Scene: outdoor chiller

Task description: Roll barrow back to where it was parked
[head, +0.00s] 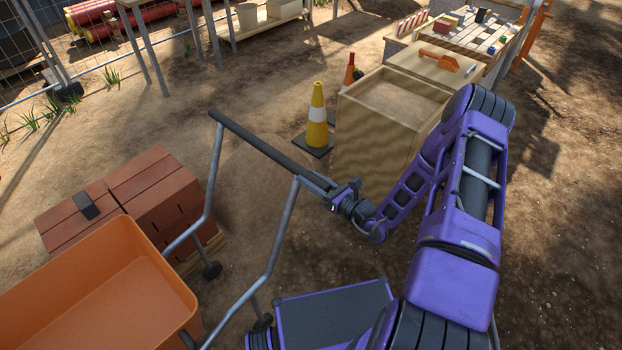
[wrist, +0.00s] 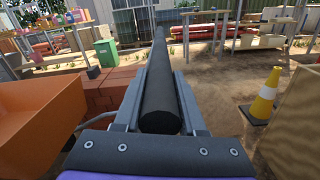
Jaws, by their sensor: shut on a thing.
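The barrow has an orange tub (head: 95,290) at the lower left in the head view, with grey tube handles (head: 207,180) joined by a dark crossbar (head: 262,148). My gripper (head: 333,190) is shut on the right end of this crossbar. In the wrist view the dark bar (wrist: 160,95) runs away from me between my two fingers (wrist: 158,112), and the orange tub (wrist: 40,115) is at the left.
A brick stack (head: 160,190) on a pallet stands right beside the tub. A yellow cone (head: 317,120) and a wooden box (head: 375,135) stand beyond the crossbar. A mesh fence (head: 60,45) and tables are at the back. Bare dirt (head: 255,215) lies between bricks and box.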

